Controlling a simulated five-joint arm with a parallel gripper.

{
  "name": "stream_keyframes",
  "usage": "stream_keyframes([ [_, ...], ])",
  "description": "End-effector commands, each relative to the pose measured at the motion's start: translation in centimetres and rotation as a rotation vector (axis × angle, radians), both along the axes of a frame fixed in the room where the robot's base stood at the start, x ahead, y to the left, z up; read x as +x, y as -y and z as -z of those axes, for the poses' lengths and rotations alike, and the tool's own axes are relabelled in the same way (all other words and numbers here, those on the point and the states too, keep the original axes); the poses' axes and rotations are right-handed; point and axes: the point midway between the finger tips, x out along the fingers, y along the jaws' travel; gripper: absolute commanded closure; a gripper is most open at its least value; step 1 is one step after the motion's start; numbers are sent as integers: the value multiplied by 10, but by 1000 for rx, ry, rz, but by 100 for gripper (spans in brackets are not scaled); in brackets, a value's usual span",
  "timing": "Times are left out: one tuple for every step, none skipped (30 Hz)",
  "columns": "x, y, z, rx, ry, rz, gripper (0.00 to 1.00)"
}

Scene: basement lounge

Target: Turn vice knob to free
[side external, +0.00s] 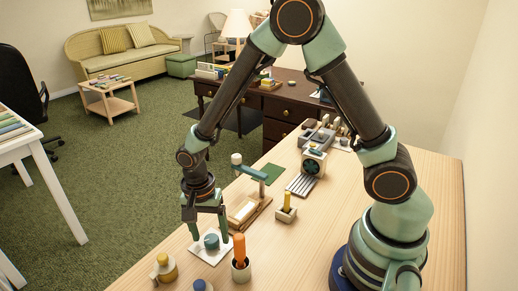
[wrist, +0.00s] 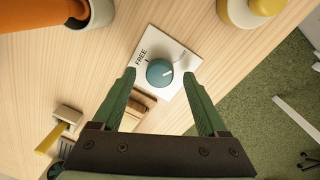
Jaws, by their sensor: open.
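The vice knob (wrist: 159,72) is a round teal-blue knob on a white plate (wrist: 181,84) lying on the wooden bench. The word FREE is printed on the plate's left side in the wrist view; a second, smaller label at upper right is too small to read. A white mark on the knob points right, away from FREE. The knob also shows in the side view (side external: 211,241), on its plate (side external: 200,252). My gripper (wrist: 160,73) is open, its green fingers on either side of the knob with gaps visible. In the side view my gripper (side external: 208,238) points down over the plate.
An orange handle (side external: 239,247) stands in a pot (side external: 241,272) close right of the plate. A yellow bottle-like object (side external: 165,268) is at left, near the bench edge. A wooden stand (side external: 246,213) with a green arm is behind. Bare bench lies toward the right.

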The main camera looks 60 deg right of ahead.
Motion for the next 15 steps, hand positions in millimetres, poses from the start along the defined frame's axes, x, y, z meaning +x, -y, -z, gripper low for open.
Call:
stream_keyframes([
  [0,0,3,0,-1,0,24],
  [0,0,4,0,0,0,24],
  [0,0,5,0,0,0,24],
  [0,0,5,0,1,0,24],
  [0,0,5,0,1,0,24],
  [0,0,6,0,1,0,24],
  [0,0,6,0,1,0,24],
  [0,0,6,0,1,0,24],
  [0,0,6,0,1,0,24],
  [0,0,5,0,1,0,24],
  [0,0,5,0,1,0,24],
  [0,0,5,0,1,0,36],
  [0,0,5,0,1,0,47],
  [0,0,5,0,1,0,59],
  [0,0,5,0,1,0,74],
])
